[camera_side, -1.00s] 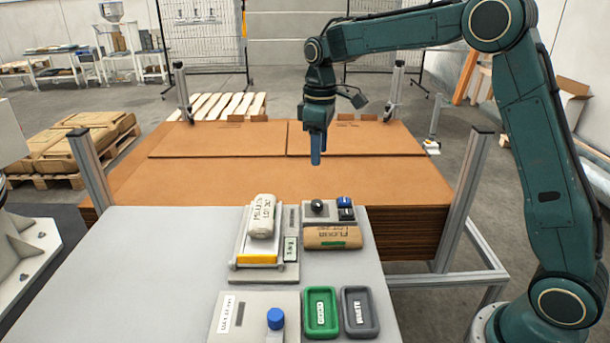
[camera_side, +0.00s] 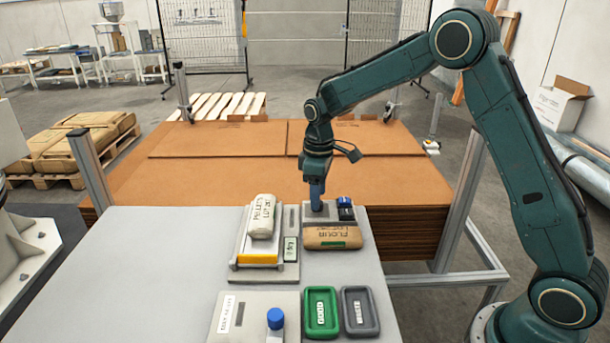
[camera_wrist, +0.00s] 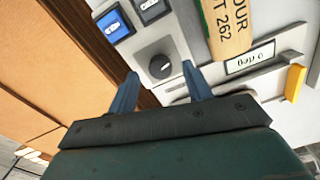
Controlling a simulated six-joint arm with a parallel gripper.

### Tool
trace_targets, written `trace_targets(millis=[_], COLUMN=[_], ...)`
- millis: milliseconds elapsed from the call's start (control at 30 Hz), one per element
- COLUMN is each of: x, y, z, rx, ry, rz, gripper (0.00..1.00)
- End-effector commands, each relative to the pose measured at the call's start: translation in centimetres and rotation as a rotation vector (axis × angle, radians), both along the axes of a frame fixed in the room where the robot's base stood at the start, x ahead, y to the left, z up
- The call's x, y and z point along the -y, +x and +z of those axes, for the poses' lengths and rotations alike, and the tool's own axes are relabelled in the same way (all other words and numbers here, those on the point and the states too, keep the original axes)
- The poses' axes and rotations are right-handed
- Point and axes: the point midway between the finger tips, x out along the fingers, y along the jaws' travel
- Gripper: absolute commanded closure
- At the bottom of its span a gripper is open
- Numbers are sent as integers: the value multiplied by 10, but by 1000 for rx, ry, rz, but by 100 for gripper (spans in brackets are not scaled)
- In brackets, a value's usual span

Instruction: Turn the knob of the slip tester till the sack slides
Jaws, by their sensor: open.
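The dark round knob (camera_wrist: 160,67) sits on a grey panel. In the wrist view it lies between and just beyond my fingertips; in the side view my gripper hides it. My gripper (camera_side: 317,207) is open and points down over the knob; its two blue fingers also show in the wrist view (camera_wrist: 163,82). I cannot tell whether they touch the knob. A pale sack (camera_side: 262,217) lies on the slip tester's white platform (camera_side: 243,247), above a yellow bar (camera_side: 257,259). The small display (camera_side: 291,249) seems to read 0 deg in the wrist view (camera_wrist: 250,59).
A brown flour sack (camera_side: 332,237) lies in front of the panel. Nearer are a green tray (camera_side: 321,331), a grey tray (camera_side: 375,329) and a blue-topped knob (camera_side: 275,318). The left table area (camera_side: 150,280) is clear.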

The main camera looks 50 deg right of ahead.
Motion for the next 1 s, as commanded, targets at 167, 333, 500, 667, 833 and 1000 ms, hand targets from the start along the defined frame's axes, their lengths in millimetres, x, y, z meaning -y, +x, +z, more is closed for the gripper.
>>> trace_targets(millis=[167, 333, 500, 667, 833, 1000], x=[0, 0, 0, 0, 0, 0], y=[0, 0, 0, 0, 0, 0], z=[-15, -19, -19, -19, -19, -19], rx=[-1, -1, 0, 0, 0, 0], ry=[0, -1, 0, 0, 0, 0], rz=[0, 0, 0, 0, 0, -6], gripper=[50, 50, 50, 70, 95, 95])
